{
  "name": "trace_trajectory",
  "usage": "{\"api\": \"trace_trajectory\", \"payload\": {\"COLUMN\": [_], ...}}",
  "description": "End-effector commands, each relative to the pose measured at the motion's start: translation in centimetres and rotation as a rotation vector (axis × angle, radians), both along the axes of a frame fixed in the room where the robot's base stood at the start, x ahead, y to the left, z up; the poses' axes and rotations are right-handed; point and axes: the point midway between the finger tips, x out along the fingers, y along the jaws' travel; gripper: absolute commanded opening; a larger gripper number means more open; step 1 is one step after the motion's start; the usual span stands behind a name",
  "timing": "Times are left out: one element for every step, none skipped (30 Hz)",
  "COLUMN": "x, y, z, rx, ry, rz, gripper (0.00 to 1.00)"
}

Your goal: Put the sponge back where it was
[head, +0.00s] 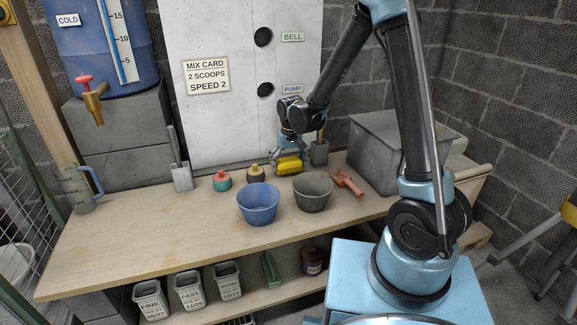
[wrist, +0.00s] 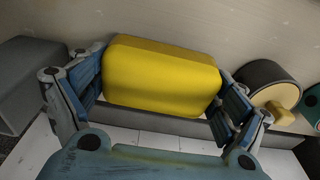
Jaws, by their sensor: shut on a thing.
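The yellow sponge (head: 289,165) is held in my gripper (head: 290,158) above the back of the wooden bench, in front of the white board. In the wrist view the sponge (wrist: 162,76) sits between the two blue finger pads of my gripper (wrist: 165,90), one at each end. The gripper is shut on it. The wrist view shows a bench surface beyond the sponge. I cannot tell from these frames which spot the sponge came from.
A blue bucket (head: 258,203) and a dark grey bucket (head: 313,192) stand in front of the gripper. A dark yellow-topped pot (head: 256,174) and a teal-and-red pot (head: 222,182) are left. A grey tub (head: 377,155) is right. The bench's front left (head: 140,240) is clear.

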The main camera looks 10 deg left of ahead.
Motion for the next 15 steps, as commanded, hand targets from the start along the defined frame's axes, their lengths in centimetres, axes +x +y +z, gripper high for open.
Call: {"api": "trace_trajectory", "payload": {"x": [0.01, 0.02, 0.01, 0.01, 0.01, 0.01, 0.01, 0.01, 0.01, 0.02, 0.02, 0.04, 0.04, 0.05, 0.04], "y": [-0.01, 0.0, 0.0, 0.0, -0.02, -0.02, -0.03, -0.03, -0.03, -0.03, -0.03, -0.03, -0.04, -0.05, -0.07], "z": [-0.36, -0.45, -0.49, -0.49, -0.47, -0.46, -0.46, -0.46, -0.48, -0.53, -0.6, -0.7, -0.78, -0.85, -0.95], "rx": [0.0, 0.0, 0.0, 0.0, 0.0, 0.0, 0.0, 0.0, 0.0, 0.0, 0.0, 0.0, 0.0, 0.0, 0.0], "ry": [0.0, 0.0, 0.0, 0.0, 0.0, 0.0, 0.0, 0.0, 0.0, 0.0, 0.0, 0.0, 0.0, 0.0, 0.0], "rz": [0.0, 0.0, 0.0, 0.0, 0.0, 0.0, 0.0, 0.0, 0.0, 0.0, -0.001, -0.001, -0.001, -0.001, -0.001], "gripper": [0.37, 0.37, 0.37, 0.37, 0.37, 0.37, 0.37, 0.37, 0.37, 0.37, 0.37, 0.37, 0.37, 0.37, 0.37]}}
